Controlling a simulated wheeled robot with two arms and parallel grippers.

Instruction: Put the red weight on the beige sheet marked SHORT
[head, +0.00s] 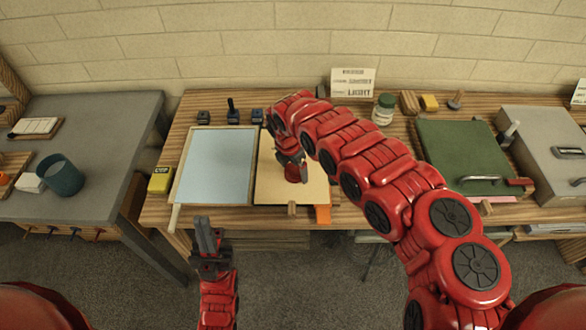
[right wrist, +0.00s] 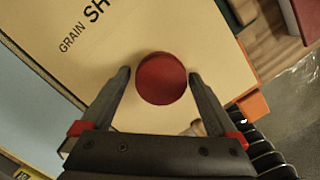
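The red weight (right wrist: 161,78) is a round red piece. In the right wrist view it stands on the beige sheet (right wrist: 135,30), whose printing reads "GRAIN" and "SH", the rest cut off. My right gripper (right wrist: 160,75) is open around the weight, one finger on each side, with narrow gaps showing. In the head view the red weight (head: 296,174) shows below my right gripper (head: 290,160), on the beige sheet (head: 312,190), and my arm hides the sheet's far part. My left gripper (head: 204,220) is empty in front of the table, its fingers together.
A pale blue sheet (head: 217,165) lies left of the beige one. A yellow block (head: 160,180) and an orange tab (head: 323,214) are near the front edge. Small dark stamps (head: 233,115) and a jar (head: 383,108) stand at the back.

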